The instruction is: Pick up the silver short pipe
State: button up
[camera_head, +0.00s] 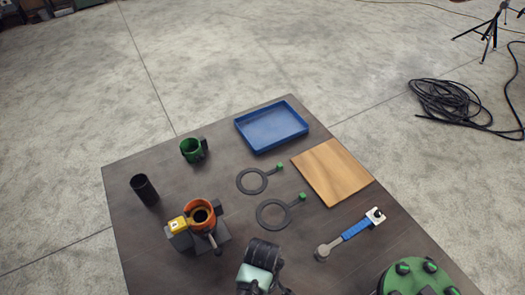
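I see no plainly silver short pipe. The nearest match in shape is a dark, almost black short pipe (145,190) standing near the table's left edge. It looks hollow at the top and leans slightly in the picture; nothing touches it. I cannot make out my gripper in this view.
An orange ring-shaped piece on a dark block (201,217) stands just right of the dark pipe. A green cup-like part (193,150), blue tray (271,126), wooden board (333,172), two ring gaskets (252,181), wrench (350,234), black-and-mint device (261,264) and green flange (418,278) share the table.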

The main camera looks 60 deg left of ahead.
jog(key=shift+f, duration=0.25)
grip_shut()
dwell(0.3)
